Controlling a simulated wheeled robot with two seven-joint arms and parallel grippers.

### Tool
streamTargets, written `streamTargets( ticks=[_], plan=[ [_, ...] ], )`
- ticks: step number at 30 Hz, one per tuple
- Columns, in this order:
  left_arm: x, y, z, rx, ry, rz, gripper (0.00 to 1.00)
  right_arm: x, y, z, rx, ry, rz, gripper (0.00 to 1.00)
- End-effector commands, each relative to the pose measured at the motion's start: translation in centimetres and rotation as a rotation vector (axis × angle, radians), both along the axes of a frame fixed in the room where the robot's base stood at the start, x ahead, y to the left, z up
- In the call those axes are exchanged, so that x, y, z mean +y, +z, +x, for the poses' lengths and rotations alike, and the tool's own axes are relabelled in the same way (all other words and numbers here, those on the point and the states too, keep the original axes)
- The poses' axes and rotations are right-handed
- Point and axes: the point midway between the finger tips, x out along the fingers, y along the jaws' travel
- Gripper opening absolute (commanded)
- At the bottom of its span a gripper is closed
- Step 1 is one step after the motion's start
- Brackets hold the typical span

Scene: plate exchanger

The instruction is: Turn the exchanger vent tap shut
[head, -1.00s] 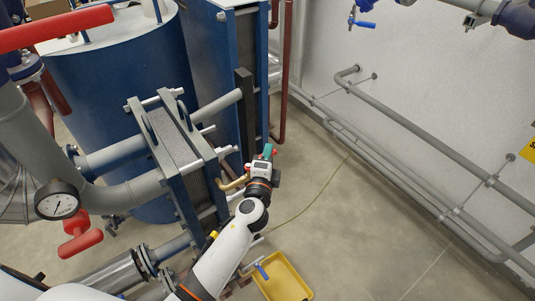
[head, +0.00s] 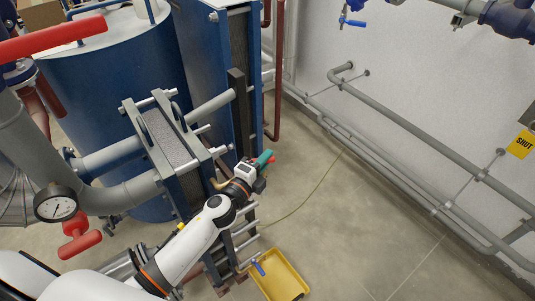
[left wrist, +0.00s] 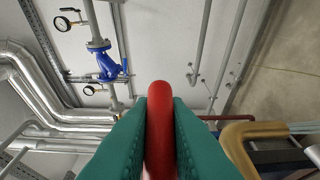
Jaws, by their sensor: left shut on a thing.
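The plate exchanger (head: 178,143), with blue-grey end plates and a dark plate pack, stands left of centre in the head view. A brass-coloured pipe (head: 221,184) comes from its right side towards my left gripper (head: 265,158). In the left wrist view the green fingers of my left gripper (left wrist: 160,125) are shut on a red tap handle (left wrist: 160,130), which lies lengthwise between them. A bit of this red handle shows by the fingertips in the head view (head: 273,159). The brass pipe bends close by, right of the fingers (left wrist: 240,130). The tap body is hidden. My right gripper is not in view.
A taller blue unit (head: 207,80) stands behind the exchanger. Grey pipes (head: 420,137) run along the right wall. The floor right of my gripper is mostly open.

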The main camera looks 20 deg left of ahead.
Motion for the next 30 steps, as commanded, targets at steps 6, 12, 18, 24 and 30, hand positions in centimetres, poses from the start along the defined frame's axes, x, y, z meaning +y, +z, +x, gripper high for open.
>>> streamTargets(
  ticks=[6,12,18,24,30],
  plan=[
    [-0.4,-0.1,-0.9,0.001,-0.174,0.003,0.00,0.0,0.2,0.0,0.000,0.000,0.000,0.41],
    [-0.7,-0.1,-1.6,0.000,-0.290,0.003,0.00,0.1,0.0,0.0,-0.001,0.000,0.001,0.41],
    [-0.9,-0.1,-2.0,0.001,-0.359,0.001,0.00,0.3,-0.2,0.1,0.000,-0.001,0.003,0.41],
    [-0.9,-0.1,-2.2,0.001,-0.385,0.000,0.00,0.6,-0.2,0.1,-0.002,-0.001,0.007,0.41],
    [-0.9,-0.1,-2.2,0.001,-0.387,-0.001,0.00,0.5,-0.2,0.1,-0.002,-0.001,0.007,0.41]
  ],
)
